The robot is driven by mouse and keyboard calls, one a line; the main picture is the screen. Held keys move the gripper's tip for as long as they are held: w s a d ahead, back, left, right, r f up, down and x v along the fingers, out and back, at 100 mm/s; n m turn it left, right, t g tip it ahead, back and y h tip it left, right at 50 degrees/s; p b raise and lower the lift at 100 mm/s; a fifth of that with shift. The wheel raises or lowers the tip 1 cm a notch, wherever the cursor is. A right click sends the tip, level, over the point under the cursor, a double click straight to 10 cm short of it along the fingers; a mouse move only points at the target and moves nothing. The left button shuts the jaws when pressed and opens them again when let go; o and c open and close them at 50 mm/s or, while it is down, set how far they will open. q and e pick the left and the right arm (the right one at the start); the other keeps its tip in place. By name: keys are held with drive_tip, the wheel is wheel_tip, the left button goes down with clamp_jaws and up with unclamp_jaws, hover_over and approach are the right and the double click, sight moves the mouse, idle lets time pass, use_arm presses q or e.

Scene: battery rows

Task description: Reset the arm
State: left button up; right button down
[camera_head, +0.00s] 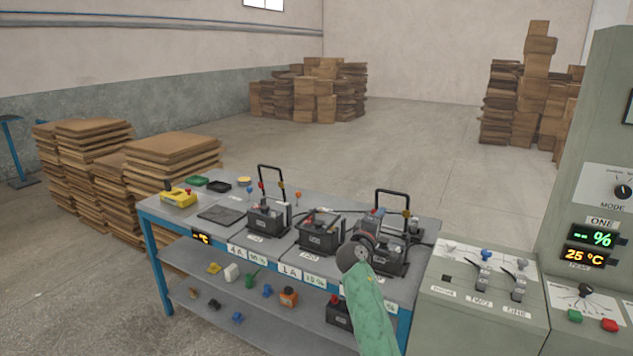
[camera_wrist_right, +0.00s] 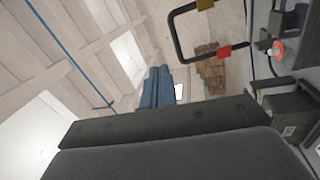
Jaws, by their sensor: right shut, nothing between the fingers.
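My right arm, with a green sleeve, rises from the bottom of the head view. Its right gripper (camera_head: 373,222) is shut and empty, in front of the right-hand battery (camera_head: 391,262) on the workbench (camera_head: 225,188). It partly hides that battery; whether they touch I cannot tell. A middle battery (camera_head: 318,238) and a left battery (camera_head: 265,220) with a tall black handle stand in the same row. In the right wrist view a black handle (camera_wrist_right: 176,38) with red and yellow clips shows above my dark gripper body. My left gripper is not in view.
A control cabinet (camera_head: 475,312) with levers stands right of the bench, beside a taller panel (camera_head: 600,150) with displays. A yellow meter (camera_head: 178,198) sits at the bench's left end. The lower shelf (camera_head: 205,280) holds small coloured parts. Cardboard stacks (camera_head: 165,170) stand at left.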

drive_tip(key=s+a+f+m+g+y, duration=0.2)
drive_tip(key=s+a+f+g+y, duration=0.15)
drive_tip(key=s+f, duration=0.55)
drive_tip(key=s+a+f+m+g+y, duration=0.2)
drive_tip(key=s+a+f+m+y, duration=0.25)
drive_tip(key=f, duration=0.65)
drive_tip(key=s+a+f+m+g+y, duration=0.1)
drive_tip(key=s+a+f+g+y, duration=0.25)
drive_tip(key=s+f, duration=0.65)
drive_tip(key=s+f+g, duration=0.2)
drive_tip(key=s+f, duration=0.5)
drive_tip(key=s, duration=0.5)
drive_tip(key=s+f+g+y, duration=0.1)
drive_tip(key=s+f+g, duration=0.1)
drive_tip(key=s+f, duration=0.6)
drive_tip(key=s+f+g, duration=0.2)
drive_tip(key=s+f, duration=0.6)
drive_tip(key=s, duration=0.8)
drive_tip(key=shift+s+d, duration=0.2)
drive_tip(key=shift+s, duration=0.1)
